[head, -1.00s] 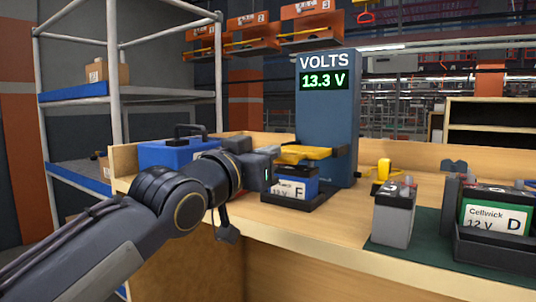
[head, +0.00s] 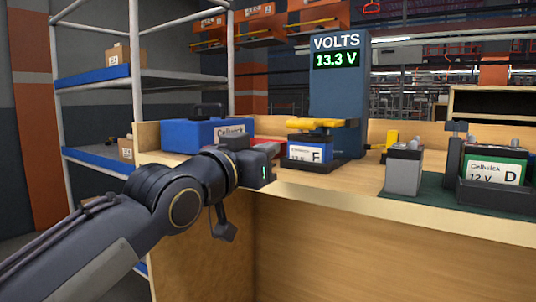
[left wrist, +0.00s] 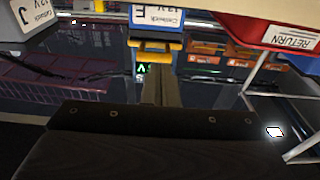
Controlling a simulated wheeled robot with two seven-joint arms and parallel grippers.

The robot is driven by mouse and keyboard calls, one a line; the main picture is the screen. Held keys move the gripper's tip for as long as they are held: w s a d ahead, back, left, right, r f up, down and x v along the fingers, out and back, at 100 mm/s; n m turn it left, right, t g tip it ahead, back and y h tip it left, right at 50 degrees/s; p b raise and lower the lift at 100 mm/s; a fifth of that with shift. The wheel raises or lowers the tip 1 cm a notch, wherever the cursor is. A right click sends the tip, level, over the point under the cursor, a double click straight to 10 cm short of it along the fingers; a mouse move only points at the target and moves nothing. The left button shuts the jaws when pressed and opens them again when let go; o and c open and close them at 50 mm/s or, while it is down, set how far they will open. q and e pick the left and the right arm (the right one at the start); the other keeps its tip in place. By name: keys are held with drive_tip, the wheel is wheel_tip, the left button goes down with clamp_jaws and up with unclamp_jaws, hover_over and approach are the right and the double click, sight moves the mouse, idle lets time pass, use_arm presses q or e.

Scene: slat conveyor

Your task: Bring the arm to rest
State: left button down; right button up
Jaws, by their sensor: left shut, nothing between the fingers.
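My left gripper (head: 267,174) hangs at the front edge of the bench, in front of and left of the voltage tester. In the left wrist view its fingers (left wrist: 160,91) are shut with nothing between them. The blue tester (head: 337,105) reads 13.3 V. A blue and white battery (head: 309,154) sits at its foot under a yellow bar (head: 314,123). Its label letter looks like E or F. The gripper is apart from this battery. My right gripper is out of view.
A blue case (head: 178,136) and a partly hidden red tray (head: 268,147) lie beyond my gripper. Right are a grey battery (head: 404,172) and a green battery D (head: 493,166) in a black holder. A metal rack (head: 137,90) stands left. Space before the bench is clear.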

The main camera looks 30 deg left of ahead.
use_arm(q)
drive_tip(key=shift+s+f, duration=0.1)
drive_tip(key=shift+s, duration=0.35)
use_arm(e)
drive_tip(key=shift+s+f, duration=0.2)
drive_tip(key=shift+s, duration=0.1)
